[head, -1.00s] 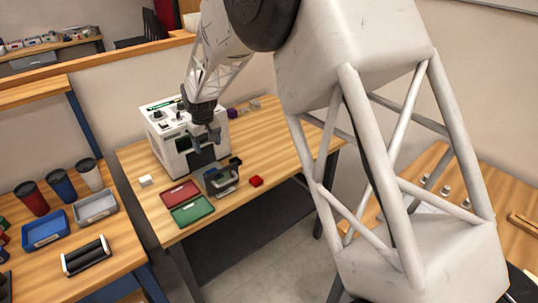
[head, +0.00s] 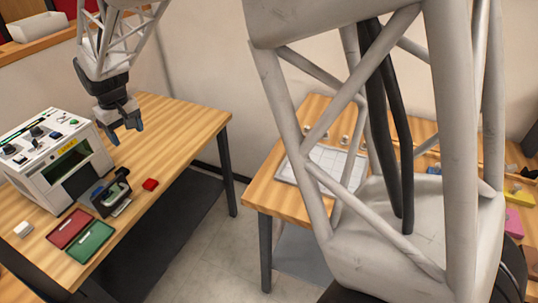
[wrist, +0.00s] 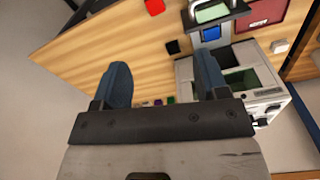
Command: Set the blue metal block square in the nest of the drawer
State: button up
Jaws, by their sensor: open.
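My gripper (head: 127,133) is open and empty, held in the air above the table by the white marker machine (head: 50,160). In the wrist view its two dark blue fingers (wrist: 161,62) stand wide apart with nothing between them. A blue square (wrist: 211,33), which looks like the blue metal block, shows in the wrist view beyond the right finger. The drawer's nest is not clearly seen.
A red block (head: 150,184) lies right of the stand. A red tray (head: 70,229) and a green tray (head: 90,241) lie at the table's front. A small white block (head: 23,229) is at left, and a black block (wrist: 173,46) near the machine. The table's right part is clear.

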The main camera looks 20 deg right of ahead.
jog(key=s+d+r+m+t, duration=0.15)
jog(key=s+d+r, duration=0.25)
jog(key=s+d, duration=0.85)
jog(key=s+d+r+m, duration=0.3)
jog(key=s+d+r, duration=0.2)
jog(key=s+d, duration=0.7)
jog(key=s+d+f+m, duration=0.2)
jog(key=s+d, duration=0.5)
jog(key=s, duration=0.4)
jog(key=shift+s+f, duration=0.2)
jog(key=shift+f, duration=0.15)
jog(key=shift+t, duration=0.25)
